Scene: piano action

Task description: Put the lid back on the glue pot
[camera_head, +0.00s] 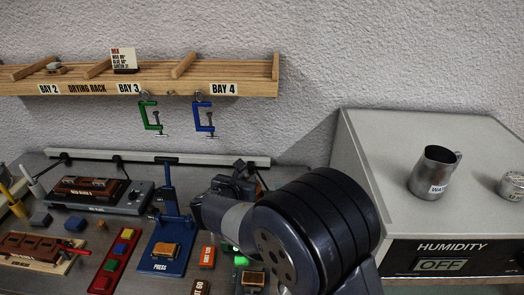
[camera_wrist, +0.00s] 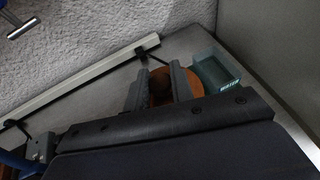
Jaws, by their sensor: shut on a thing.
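My gripper (camera_wrist: 160,88) points down near the back of the bench in the wrist view. Its two grey fingers are shut on the dark middle part of a round copper-brown piece, which looks like the glue pot lid (camera_wrist: 190,84). The piece's rim shows beyond the fingers. I cannot tell whether it rests on the pot or is apart from it; no separate pot shows clearly. In the head view my gripper (camera_head: 238,182) is over the back of the bench, right of the blue press (camera_head: 166,252), and my arm hides what is below it.
A teal open bin (camera_wrist: 218,74) stands just right of the lid in the wrist view. A pale rail (camera_head: 170,156) runs along the bench back. The drying rack (camera_head: 190,88) with hanging clamps is above. The humidity cabinet (camera_head: 372,150) stands at right.

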